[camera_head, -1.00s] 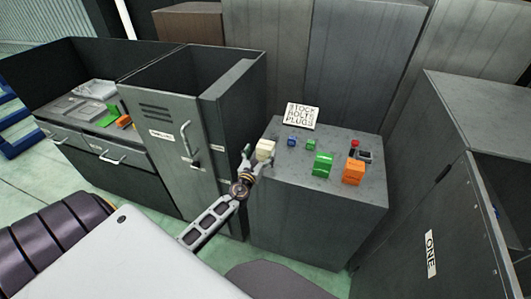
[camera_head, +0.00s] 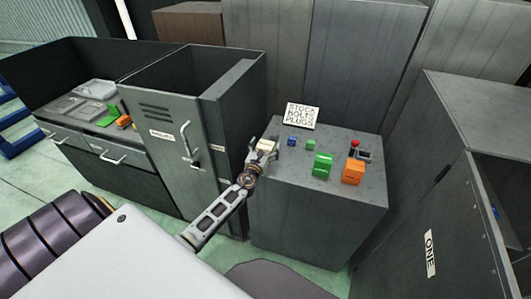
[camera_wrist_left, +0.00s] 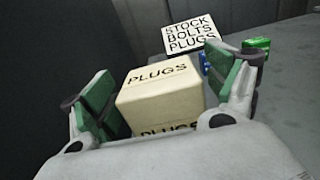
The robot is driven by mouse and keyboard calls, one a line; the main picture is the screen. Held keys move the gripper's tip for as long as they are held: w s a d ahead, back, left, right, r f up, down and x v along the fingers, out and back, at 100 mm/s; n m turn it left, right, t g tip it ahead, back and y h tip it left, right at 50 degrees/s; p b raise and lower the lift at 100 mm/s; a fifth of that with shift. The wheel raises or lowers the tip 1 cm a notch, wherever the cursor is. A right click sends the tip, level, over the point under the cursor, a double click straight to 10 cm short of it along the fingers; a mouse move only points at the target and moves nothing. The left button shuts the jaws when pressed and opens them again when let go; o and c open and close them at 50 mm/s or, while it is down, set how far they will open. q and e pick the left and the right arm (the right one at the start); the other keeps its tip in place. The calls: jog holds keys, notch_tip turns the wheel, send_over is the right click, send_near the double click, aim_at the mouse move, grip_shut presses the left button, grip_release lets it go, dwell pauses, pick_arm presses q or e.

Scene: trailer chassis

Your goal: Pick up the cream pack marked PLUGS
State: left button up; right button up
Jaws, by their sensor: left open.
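The cream pack marked PLUGS (camera_head: 265,146) stands at the left end of the grey cabinet top, partly hidden by my gripper in the head view. In the left wrist view the cream pack (camera_wrist_left: 161,96) shows PLUGS on its top and near face. My left gripper (camera_head: 262,152) is open around the pack. In the left wrist view the green-padded fingers of my left gripper (camera_wrist_left: 168,92) stand on either side of it. A gap shows on the right side; on the left the pad is close, and I cannot tell if it touches. My right gripper is not in view.
A sign reading STOCK BOLTS PLUGS (camera_head: 302,116) stands behind the pack. A blue block (camera_head: 291,141), small green block (camera_head: 311,145), larger green pack (camera_head: 322,165), orange pack (camera_head: 353,171) and red-topped device (camera_head: 359,150) share the grey cabinet top (camera_head: 300,186). A tall locker (camera_head: 205,120) stands left.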

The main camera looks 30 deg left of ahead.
pick_arm(q)
jog(key=c, duration=1.3)
jog(key=shift+r, duration=0.25)
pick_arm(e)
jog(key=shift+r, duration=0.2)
pick_arm(q)
jog(key=shift+r+p, duration=0.7)
jog(key=shift+r, duration=0.05)
notch_tip(320, 180, up, 4)
jog(key=p, duration=0.2)
jog(key=shift+r+p, duration=0.1)
jog(key=shift+p, duration=0.3)
jog(key=shift+r+p, duration=1.15)
jog(key=shift+r, duration=0.75)
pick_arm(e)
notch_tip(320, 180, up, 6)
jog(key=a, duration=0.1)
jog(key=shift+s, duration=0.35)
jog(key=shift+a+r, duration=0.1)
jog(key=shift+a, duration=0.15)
